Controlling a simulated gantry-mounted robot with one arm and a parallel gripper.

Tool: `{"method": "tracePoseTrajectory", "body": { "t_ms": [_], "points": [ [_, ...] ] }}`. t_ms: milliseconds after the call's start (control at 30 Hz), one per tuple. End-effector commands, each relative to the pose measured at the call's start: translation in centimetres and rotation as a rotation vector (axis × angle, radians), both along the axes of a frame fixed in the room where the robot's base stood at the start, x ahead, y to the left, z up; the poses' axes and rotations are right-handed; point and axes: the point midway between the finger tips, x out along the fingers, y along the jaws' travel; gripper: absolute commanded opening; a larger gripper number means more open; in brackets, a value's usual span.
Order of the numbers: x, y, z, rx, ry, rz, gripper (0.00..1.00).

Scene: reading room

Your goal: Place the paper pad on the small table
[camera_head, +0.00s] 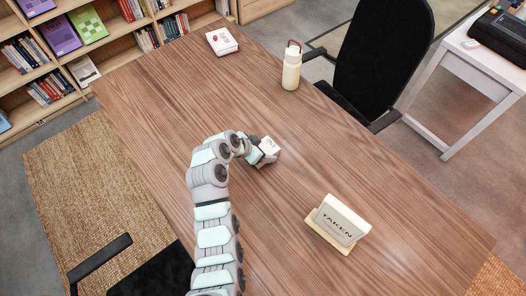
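A white side table (470,58), likely the small table, stands at the upper right, beyond the black chair.
The wooden table (160,95) also holds a cream bottle (291,68), a white book (222,41) and a "TAKEN" sign (340,222). A black office chair (384,50) stands between the tables.

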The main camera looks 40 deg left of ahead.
Motion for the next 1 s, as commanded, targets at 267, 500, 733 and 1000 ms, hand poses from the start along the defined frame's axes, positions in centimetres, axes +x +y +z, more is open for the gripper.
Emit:
{"method": "tracePoseTrajectory", "body": {
  "t_ms": [267,500,733,1000],
  "points": [
    [0.00,0.00,0.01,0.000,0.000,0.000,0.51],
    [0.00,0.00,0.02,0.000,0.000,0.000,0.32],
    [0.01,0.01,0.05,0.000,-0.001,0.000,0.15],
    [0.05,0.05,0.84,0.001,-0.002,0.000,0.15]
  ]
}}
